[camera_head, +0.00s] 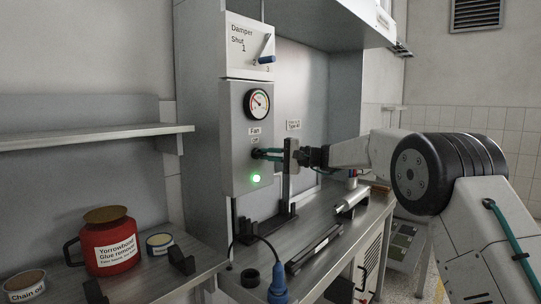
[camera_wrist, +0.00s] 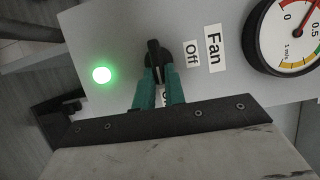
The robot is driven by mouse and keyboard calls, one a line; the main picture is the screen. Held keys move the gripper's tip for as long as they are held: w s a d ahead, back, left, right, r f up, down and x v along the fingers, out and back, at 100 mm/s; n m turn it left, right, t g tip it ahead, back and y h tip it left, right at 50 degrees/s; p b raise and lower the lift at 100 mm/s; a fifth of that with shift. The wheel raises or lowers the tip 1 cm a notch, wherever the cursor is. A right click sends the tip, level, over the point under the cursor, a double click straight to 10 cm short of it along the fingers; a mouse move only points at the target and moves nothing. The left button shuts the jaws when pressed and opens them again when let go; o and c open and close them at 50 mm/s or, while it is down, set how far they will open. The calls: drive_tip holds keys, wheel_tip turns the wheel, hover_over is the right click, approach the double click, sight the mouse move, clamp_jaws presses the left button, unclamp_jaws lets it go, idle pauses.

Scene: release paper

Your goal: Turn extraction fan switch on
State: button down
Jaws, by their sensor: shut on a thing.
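The fan switch is a black rotary knob (camera_wrist: 154,52) on a grey control box (camera_head: 237,150), beside the "Off" (camera_wrist: 191,54) and "Fan" (camera_wrist: 214,48) labels. A green lamp (camera_head: 256,178) glows below it and also shows in the wrist view (camera_wrist: 102,75). My gripper (camera_head: 262,154) reaches the box from the right. Its green fingers (camera_wrist: 158,90) are shut on the knob's near part in the wrist view. The fingers partly hide the knob and a label behind them. A round gauge (camera_head: 257,104) sits above, its needle near the low end.
A damper panel (camera_head: 249,47) with a blue-tipped lever is above the box. A metal bench (camera_head: 325,222) below holds dark brackets and a metal cylinder (camera_head: 352,198). A blue plug (camera_head: 277,283) on a cable is in front. A red glue remover jug (camera_head: 107,245) stands at left.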

drive_tip(key=shift+s+a+f, duration=0.15)
drive_tip(key=shift+s+a, duration=0.05)
drive_tip(key=shift+a, duration=0.15)
drive_tip(key=c, duration=1.5)
unclamp_jaws()
drive_tip(key=shift+o, duration=0.2)
drive_tip(key=shift+a, duration=0.25)
drive_tip(key=shift+w+d, duration=0.1)
drive_tip(key=shift+d, duration=0.8)
drive_tip(key=v, duration=0.6)
drive_tip(key=shift+s+d, duration=0.2)
drive_tip(key=shift+d, duration=0.15)
